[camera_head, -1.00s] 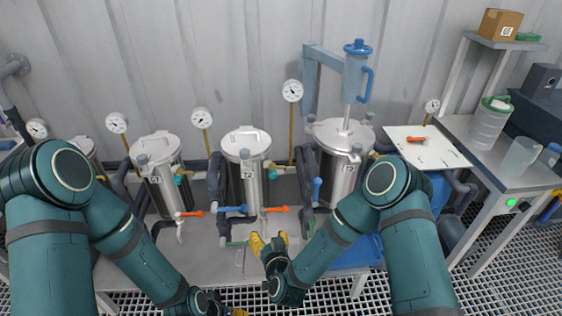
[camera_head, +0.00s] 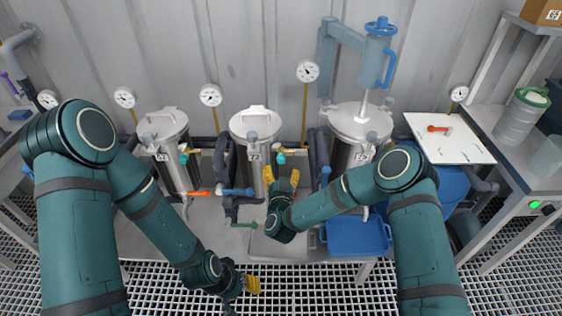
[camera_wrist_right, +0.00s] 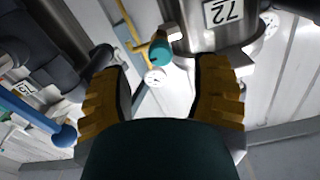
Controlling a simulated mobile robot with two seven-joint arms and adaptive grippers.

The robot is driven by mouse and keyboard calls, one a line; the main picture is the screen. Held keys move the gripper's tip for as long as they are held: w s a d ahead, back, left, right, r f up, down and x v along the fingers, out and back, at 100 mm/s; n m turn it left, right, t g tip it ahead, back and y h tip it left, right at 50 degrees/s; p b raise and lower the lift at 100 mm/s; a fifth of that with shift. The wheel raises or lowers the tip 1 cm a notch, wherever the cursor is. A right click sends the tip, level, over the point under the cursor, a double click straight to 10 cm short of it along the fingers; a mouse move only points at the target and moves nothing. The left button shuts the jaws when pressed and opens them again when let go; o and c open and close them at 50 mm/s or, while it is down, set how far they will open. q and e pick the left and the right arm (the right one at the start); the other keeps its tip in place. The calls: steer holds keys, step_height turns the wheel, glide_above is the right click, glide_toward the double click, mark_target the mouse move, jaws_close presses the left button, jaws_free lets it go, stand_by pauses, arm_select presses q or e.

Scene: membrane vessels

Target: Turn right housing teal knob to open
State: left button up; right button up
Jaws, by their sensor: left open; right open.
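Teal knobs show beside the left housing (camera_head: 183,158) and the middle housing (camera_head: 281,158). No teal knob is visible on the right housing, whose lower part my right arm covers. My right gripper (camera_head: 283,180) is open in front of the middle housing's knob. In the right wrist view that teal knob (camera_wrist_right: 161,52) appears between the spread yellow fingers (camera_wrist_right: 160,92), apart from both. My left gripper (camera_head: 250,284) is open, low over the floor grating.
Blue-handled (camera_head: 238,191) and orange-handled (camera_head: 198,193) valves and dark pipes crowd the housings. A blue bin (camera_head: 357,238) sits at lower right. A white board (camera_head: 450,145) with an orange-handled part lies right. A blue vessel (camera_head: 376,62) hangs above the right housing.

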mark_target(281, 162)
steer(key=shift+w, duration=2.75)
jaws_close()
